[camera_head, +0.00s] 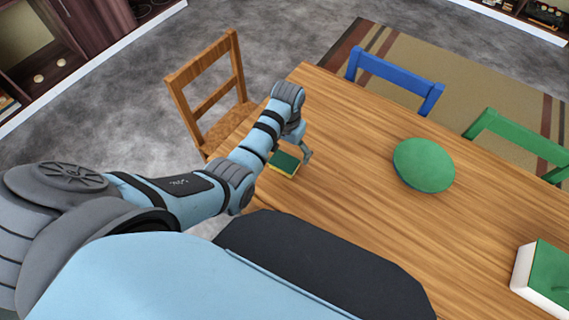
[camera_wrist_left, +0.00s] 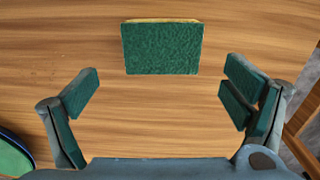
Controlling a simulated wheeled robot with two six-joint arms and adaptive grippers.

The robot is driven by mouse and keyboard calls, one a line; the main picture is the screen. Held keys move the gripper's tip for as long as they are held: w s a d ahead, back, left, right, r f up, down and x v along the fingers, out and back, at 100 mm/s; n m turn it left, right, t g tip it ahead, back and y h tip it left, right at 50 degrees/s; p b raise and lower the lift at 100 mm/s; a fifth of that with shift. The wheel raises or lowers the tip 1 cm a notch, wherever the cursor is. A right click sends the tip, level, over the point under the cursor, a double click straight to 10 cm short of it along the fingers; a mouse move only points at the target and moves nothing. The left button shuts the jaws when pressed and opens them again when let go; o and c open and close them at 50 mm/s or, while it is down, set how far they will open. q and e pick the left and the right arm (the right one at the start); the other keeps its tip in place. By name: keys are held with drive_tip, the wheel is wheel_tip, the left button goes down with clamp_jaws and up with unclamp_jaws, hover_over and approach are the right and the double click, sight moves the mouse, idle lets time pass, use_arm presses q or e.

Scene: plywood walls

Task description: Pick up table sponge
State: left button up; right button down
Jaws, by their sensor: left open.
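The table sponge (camera_head: 284,164) lies flat on the wooden table near its left edge. It has a green top and a yellow underside. In the left wrist view the sponge (camera_wrist_left: 161,48) is at the top centre, beyond the fingertips and lined up between them. My left gripper (camera_head: 306,152) is over the table right beside the sponge. In the left wrist view the left gripper (camera_wrist_left: 160,92) has its fingers spread wide with only bare table between them. My right gripper is in neither view.
The wooden table (camera_head: 340,184) is clear around the sponge. A round green object (camera_head: 424,165) and a white box with a green top (camera_head: 545,277) are farther right. A wooden chair (camera_head: 208,95) stands by the left edge. Blue (camera_head: 395,75) and green (camera_head: 515,140) chairs line the far side.

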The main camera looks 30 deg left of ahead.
sight(286, 158)
use_arm(q)
wheel_tip(286, 158, down, 5)
drive_tip(key=shift+a+b, duration=0.15)
drive_tip(key=shift+b, duration=0.65)
drive_tip(key=shift+c, duration=0.6)
drive_tip(key=shift+r, duration=0.1)
drive_tip(key=c, duration=0.9)
drive_tip(key=shift+r+p, duration=0.35)
drive_tip(key=shift+r, duration=0.15)
wheel_tip(286, 158, up, 19)
drive_tip(key=p, duration=0.7)
drive_tip(key=shift+r+p, duration=0.1)
drive_tip(key=shift+p, duration=0.2)
